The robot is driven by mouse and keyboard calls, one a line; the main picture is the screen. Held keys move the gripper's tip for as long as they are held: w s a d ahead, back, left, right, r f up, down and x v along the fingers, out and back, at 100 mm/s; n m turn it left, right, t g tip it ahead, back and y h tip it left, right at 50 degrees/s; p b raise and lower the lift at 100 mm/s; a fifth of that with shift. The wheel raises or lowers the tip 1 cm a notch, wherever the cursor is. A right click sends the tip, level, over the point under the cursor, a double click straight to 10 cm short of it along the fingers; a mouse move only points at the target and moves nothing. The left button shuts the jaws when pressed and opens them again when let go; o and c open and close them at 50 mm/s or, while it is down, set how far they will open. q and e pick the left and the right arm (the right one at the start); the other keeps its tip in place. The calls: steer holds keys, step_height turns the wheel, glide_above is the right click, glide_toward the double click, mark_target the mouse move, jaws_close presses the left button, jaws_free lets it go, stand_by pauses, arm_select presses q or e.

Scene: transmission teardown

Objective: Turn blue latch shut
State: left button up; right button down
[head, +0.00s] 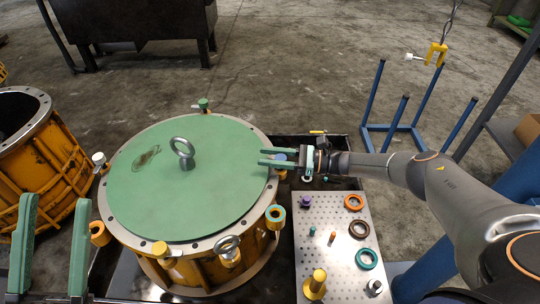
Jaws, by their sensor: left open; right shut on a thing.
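The big drum-shaped housing has a round green lid (185,200) and a grey bolted rim. A small blue latch (281,157) sits at the right side of the rim. My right gripper (262,156) reaches in from the right with its green fingers on either side of the blue latch, shut on it, and the tips extend over the lid's edge. The latch is partly hidden by the fingers, so its angle is hard to tell. My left gripper (55,199) is open and empty at the lower left, apart from the housing.
Other latches ring the rim: green (203,104), white (98,159), yellow (160,248). A perforated plate (325,270) with rings and small parts lies at right. A blue-post stand (392,130) is behind; a second housing (45,160) is left.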

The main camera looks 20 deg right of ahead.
steer(key=shift+a+r+g, duration=0.1)
steer(key=shift+r+g, duration=0.05)
steer(key=shift+g, duration=0.15)
steer(key=shift+c, duration=2.2)
jaws_free()
steer(key=v, duration=1.2)
steer(key=shift+d+f, duration=0.3)
